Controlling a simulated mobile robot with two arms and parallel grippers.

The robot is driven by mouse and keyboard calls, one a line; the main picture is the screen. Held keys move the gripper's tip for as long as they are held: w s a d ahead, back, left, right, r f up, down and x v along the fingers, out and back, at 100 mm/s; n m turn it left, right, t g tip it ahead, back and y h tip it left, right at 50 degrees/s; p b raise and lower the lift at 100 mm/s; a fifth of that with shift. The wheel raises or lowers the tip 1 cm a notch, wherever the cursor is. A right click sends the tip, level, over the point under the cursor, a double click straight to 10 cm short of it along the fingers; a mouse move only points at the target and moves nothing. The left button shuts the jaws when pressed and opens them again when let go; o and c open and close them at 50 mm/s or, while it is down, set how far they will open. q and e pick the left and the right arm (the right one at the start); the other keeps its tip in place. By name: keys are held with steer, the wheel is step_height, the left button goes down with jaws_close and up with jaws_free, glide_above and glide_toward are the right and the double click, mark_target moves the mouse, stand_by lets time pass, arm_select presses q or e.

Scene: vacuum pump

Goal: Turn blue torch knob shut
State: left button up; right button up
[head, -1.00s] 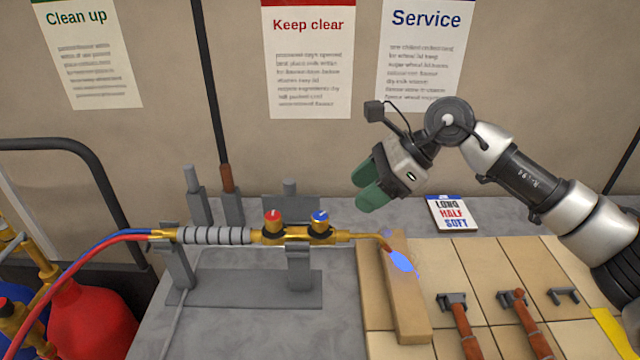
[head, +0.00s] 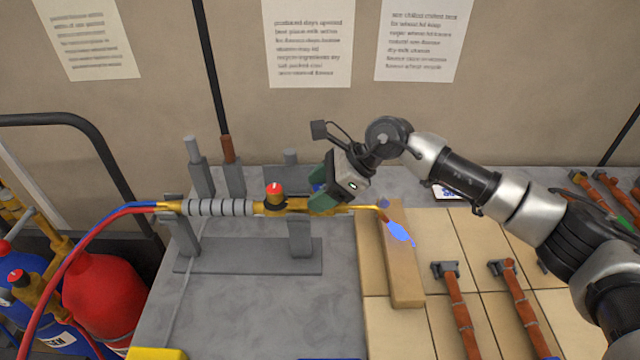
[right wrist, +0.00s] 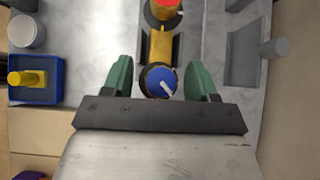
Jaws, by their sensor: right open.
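The brass torch (head: 240,207) lies level on its grey stand (head: 250,257), with a blue flame (head: 400,234) at its tip. Its red knob (head: 274,189) shows clear in the head view. The blue knob (right wrist: 160,82), with a white pointer mark, shows in the right wrist view. My right gripper (head: 322,195) is over the torch where the blue knob sits, hiding most of it in the head view. In the right wrist view its green fingers (right wrist: 161,78) are open, one on each side of the blue knob, with small gaps. My left gripper is out of view.
A brick (head: 403,265) lies by the flame. Several brown-handled tools (head: 463,325) lie on the tan tiles. Upright grey posts (head: 200,170) stand behind the torch. Red and blue hoses (head: 75,250) run left to gas cylinders (head: 105,290). A blue tray (right wrist: 52,75) shows in the right wrist view.

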steer(key=shift+c, duration=0.4)
steer(key=c, duration=0.9)
steer(key=shift+o, duration=0.2)
steer(key=shift+f, duration=0.1)
steer(key=m+t+b, duration=0.2)
steer(key=shift+f+m+b, duration=0.15)
steer(key=shift+m+b, duration=0.15)
steer(key=shift+b, duration=0.1)
steer(key=m+t+h+b, duration=0.2)
steer(key=m+b, duration=0.3)
steer(key=b, duration=0.3)
steer(key=shift+t, duration=0.8)
steer(key=shift+r+m+t+h+b, duration=0.2)
steer(key=shift+m+t+h+b, duration=0.2)
steer(key=shift+m+b, duration=0.45)
steer(key=o, duration=0.9)
